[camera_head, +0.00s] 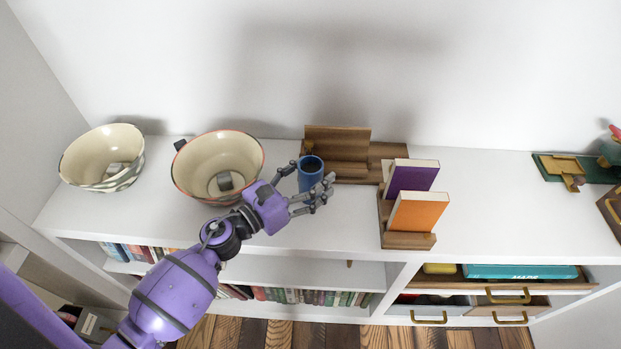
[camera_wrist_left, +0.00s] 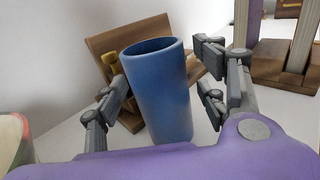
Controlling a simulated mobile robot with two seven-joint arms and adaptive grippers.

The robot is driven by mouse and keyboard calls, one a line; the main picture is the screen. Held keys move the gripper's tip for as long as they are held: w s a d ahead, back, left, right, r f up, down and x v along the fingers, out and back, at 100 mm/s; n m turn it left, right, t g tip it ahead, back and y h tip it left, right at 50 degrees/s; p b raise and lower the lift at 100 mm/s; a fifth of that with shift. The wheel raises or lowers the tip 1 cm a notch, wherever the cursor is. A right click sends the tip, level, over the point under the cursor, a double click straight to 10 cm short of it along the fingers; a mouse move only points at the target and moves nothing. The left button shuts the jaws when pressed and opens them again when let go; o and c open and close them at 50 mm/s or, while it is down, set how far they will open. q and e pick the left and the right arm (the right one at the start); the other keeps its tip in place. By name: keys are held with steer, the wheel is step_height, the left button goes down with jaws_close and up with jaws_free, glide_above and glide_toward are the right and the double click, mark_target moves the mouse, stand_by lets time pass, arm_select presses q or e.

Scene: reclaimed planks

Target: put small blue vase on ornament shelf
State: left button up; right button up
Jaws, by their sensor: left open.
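The small blue vase (camera_head: 310,175) stands upright on the white shelf top in the head view, in front of a brown wooden stand. It also shows large in the left wrist view (camera_wrist_left: 160,90). My left gripper (camera_head: 306,190) has its fingers open on both sides of the vase. In the left wrist view the open left gripper (camera_wrist_left: 168,100) shows gaps between its fingers and the vase. The wooden stand (camera_head: 338,150) could be the ornament shelf, but I cannot tell for sure. My right gripper is not in view.
Two large bowls, one patterned (camera_head: 100,155) and one cream with a red rim (camera_head: 215,165), stand left. A wooden book holder (camera_head: 408,240) with a purple book (camera_head: 411,175) and an orange book (camera_head: 418,211) stands right.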

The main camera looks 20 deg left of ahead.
arm_select(q)
steer(key=shift+w, duration=0.1)
steer(key=shift+c, duration=0.2)
steer(key=c, duration=1.4)
steer(key=shift+r, duration=0.1)
steer(key=shift+c, duration=0.2)
